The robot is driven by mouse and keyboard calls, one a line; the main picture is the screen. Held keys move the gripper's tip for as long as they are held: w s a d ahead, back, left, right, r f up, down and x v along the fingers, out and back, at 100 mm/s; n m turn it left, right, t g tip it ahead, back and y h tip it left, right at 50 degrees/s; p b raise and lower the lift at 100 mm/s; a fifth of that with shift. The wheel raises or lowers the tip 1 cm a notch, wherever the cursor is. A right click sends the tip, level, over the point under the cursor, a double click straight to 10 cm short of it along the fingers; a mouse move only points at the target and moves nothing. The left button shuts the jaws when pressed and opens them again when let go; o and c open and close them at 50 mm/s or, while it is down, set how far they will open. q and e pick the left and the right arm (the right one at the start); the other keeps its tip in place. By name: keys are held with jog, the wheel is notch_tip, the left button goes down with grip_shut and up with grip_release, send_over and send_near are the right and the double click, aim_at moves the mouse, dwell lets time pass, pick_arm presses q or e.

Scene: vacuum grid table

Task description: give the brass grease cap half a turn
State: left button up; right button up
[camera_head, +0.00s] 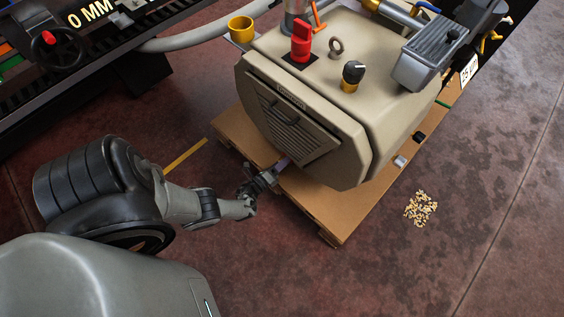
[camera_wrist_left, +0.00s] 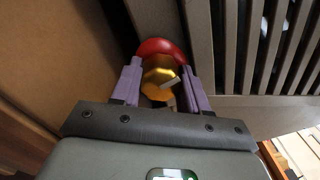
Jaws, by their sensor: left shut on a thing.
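The brass grease cap (camera_wrist_left: 157,84) shows in the left wrist view as a faceted gold cap with a pale grey mark on its face. A red round part (camera_wrist_left: 160,46) sits right behind it. My left gripper (camera_wrist_left: 160,74) is shut on the cap, with one purple finger on each side. In the head view my left gripper (camera_head: 283,164) reaches the lower front of the beige machine housing (camera_head: 345,125), below its slatted panel. The cap is hidden there. My right gripper is in neither view.
The slatted panel (camera_head: 293,128) is close beside the gripper. The housing stands on a brown pallet (camera_head: 345,205). Mottled pellets (camera_head: 420,208) lie on the otherwise clear floor at right.

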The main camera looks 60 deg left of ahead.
pick_arm(q)
jog(key=shift+m, duration=1.6)
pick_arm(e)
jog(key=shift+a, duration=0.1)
pick_arm(q)
jog(key=shift+r, duration=0.1)
jog(key=o, duration=1)
jog(key=shift+o, duration=0.2)
